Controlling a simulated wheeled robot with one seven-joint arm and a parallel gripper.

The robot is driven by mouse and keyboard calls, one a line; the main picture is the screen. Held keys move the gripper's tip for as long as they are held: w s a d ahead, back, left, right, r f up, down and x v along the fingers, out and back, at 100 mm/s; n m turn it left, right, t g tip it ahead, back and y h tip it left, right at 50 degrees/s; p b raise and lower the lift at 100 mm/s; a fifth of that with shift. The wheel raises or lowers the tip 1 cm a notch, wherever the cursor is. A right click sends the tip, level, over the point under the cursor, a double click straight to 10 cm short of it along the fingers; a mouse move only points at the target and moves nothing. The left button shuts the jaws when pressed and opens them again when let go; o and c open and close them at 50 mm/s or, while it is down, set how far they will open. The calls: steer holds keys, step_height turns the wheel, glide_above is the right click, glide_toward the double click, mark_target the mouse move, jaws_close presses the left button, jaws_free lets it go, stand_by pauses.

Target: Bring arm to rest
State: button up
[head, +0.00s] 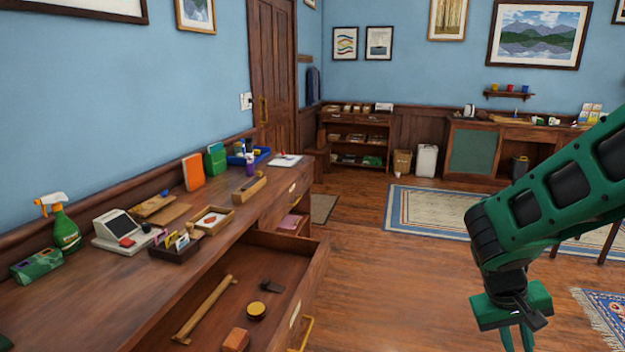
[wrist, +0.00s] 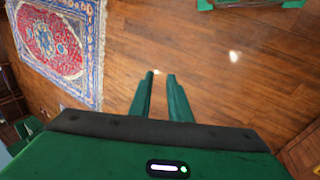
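My arm (head: 555,195), green with black panels, reaches in from the right side of the head view and bends down at the wrist. My gripper (head: 517,341) points down over the wood floor, to the right of the open drawer and clear of it. In the wrist view my gripper (wrist: 161,75) shows two green fingers with a gap between their tips. Nothing is between them, and only bare floor shows beyond. The lowest part of the fingers is cut off by the bottom edge of the head view.
A long wood counter (head: 130,285) runs along the left wall, bearing a spray bottle (head: 65,230), a card reader and trays. Its open drawer (head: 285,275) juts out, holding loose items. A patterned rug (wrist: 62,45) lies on the floor. The middle floor is free.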

steer(key=s+r+m+y, duration=0.2)
steer(key=s+r, duration=0.2)
steer(key=s, duration=0.3)
steer(key=s+r+m+y, duration=0.2)
steer(key=s+r+y, duration=0.1)
steer(key=s, duration=0.4)
steer(key=shift+s+a+r+t, duration=0.3)
steer(key=shift+s+r, duration=0.05)
steer(key=shift+r, duration=0.5)
steer(key=shift+w+f, duration=0.25)
steer(key=shift+w, duration=0.35)
